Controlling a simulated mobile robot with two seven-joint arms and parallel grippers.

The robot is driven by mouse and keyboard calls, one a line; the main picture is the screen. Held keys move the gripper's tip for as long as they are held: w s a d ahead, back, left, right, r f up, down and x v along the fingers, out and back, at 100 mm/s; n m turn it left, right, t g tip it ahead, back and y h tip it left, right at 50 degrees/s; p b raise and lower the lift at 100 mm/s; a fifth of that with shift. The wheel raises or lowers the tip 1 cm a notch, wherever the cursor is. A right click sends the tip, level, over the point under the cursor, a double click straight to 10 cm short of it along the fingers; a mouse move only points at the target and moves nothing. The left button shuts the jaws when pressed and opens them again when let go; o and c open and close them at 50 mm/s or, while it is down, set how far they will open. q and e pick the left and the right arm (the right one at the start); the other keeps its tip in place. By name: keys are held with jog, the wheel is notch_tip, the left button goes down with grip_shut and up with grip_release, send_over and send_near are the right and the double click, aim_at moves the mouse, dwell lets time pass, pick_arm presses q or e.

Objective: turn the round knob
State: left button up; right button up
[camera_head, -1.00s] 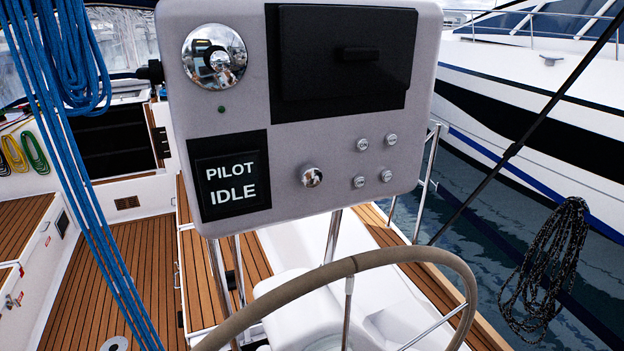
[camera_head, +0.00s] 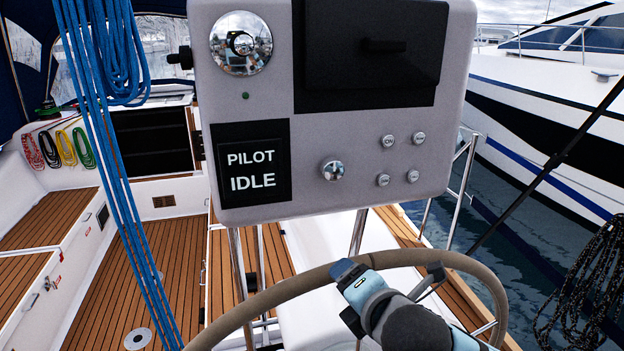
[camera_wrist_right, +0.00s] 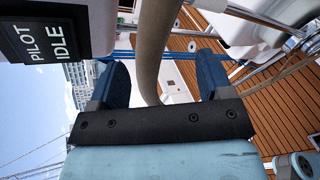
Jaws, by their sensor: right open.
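A small chrome round knob (camera_head: 333,170) sits low on the grey console panel (camera_head: 310,120). To its left, the dark display (camera_head: 251,170) reads PILOT IDLE. A larger shiny chrome disc (camera_head: 241,43) is at the panel's upper left. My right gripper (camera_head: 390,268) is below and right of the knob, at the steering wheel's upper rim. In the right wrist view my gripper (camera_wrist_right: 165,72) has its two blue fingers spread wide. The wheel rim shows between them; I cannot tell whether it touches them. The knob is not visible there. My left gripper is not in view.
The steering wheel (camera_head: 285,292) curves in front of the panel's underside. Several small buttons (camera_head: 388,141) are right of the knob. Blue ropes (camera_head: 112,190) hang at left, and a dark stay line (camera_head: 545,165) crosses at right. The space directly before the panel face is clear.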

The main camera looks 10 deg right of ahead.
aim_at(334, 170)
jog(key=w+d+r+n+t, duration=0.1)
jog(key=w+r+n+t, duration=0.15)
jog(key=r+n, duration=0.35)
jog(key=w+d+r+n+t, duration=0.2)
jog(key=w+r+n, duration=0.1)
jog(key=r+n, duration=0.3)
jog(key=w+p, duration=0.1)
jog(key=w, duration=0.3)
jog(key=w+p, duration=0.1)
jog(key=w, duration=0.3)
jog(key=w+a+p, duration=0.1)
jog(key=w, duration=0.3)
jog(key=shift+w+r, duration=0.15)
jog(key=shift+w, duration=0.55)
jog(key=shift+c, duration=1.2)
jog(key=c, duration=0.7)
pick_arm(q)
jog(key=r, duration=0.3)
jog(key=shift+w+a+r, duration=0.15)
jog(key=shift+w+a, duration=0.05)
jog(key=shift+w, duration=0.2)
pick_arm(e)
jog(key=shift+o, duration=0.2)
